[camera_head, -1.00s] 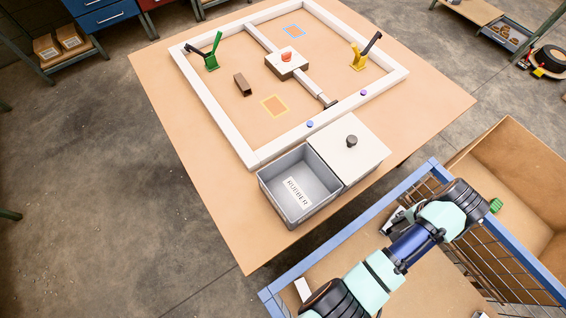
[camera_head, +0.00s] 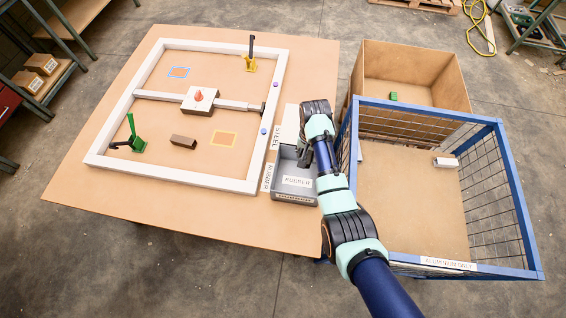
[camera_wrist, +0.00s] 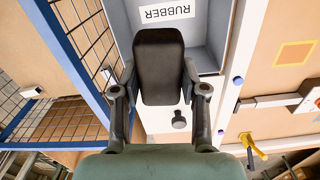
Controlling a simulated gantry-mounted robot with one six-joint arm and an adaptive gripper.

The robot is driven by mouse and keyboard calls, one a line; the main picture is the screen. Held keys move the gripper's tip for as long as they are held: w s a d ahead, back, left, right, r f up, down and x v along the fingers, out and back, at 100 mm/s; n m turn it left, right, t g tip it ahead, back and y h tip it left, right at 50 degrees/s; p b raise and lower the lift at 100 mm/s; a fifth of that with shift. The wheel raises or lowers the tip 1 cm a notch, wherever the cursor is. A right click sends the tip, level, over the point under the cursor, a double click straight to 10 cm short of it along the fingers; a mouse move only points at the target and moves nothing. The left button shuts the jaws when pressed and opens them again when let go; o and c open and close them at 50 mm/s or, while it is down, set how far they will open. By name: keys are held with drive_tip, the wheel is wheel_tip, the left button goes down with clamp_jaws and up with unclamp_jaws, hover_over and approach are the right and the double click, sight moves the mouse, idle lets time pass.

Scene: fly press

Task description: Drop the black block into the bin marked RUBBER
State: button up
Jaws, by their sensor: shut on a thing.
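The black block (camera_wrist: 160,65) is held between the fingers of my gripper (camera_wrist: 160,88) in the wrist view. My gripper is shut on it. The grey open bin with a RUBBER label (camera_wrist: 167,13) lies beyond and below the block in that view. In the head view the bin (camera_head: 283,189) stands at the table's right edge, with its RUBBER label facing up inside. My gripper (camera_head: 305,158) is over the bin's far part there, and the arm hides some of the bin. The block cannot be told apart from the gripper in the head view.
A white lid with a dark knob (camera_wrist: 179,121) adjoins the bin. A white frame (camera_head: 255,120) on the table holds a brown block (camera_head: 183,141), green clamp (camera_head: 131,136) and yellow clamp (camera_head: 250,62). A blue wire cage (camera_head: 510,185) and wooden crate (camera_head: 425,60) stand right.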

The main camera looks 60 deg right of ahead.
drive_tip(key=shift+d+f+b, duration=0.1)
drive_tip(key=shift+f+b, duration=0.55)
drive_tip(key=shift+f, duration=0.05)
wheel_tip(320, 180, down, 4)
drive_tip(key=b, duration=0.5)
drive_tip(key=shift+f, duration=0.25)
drive_tip(key=o, duration=1.3)
wheel_tip(320, 180, up, 8)
drive_tip(key=shift+f, duration=0.25)
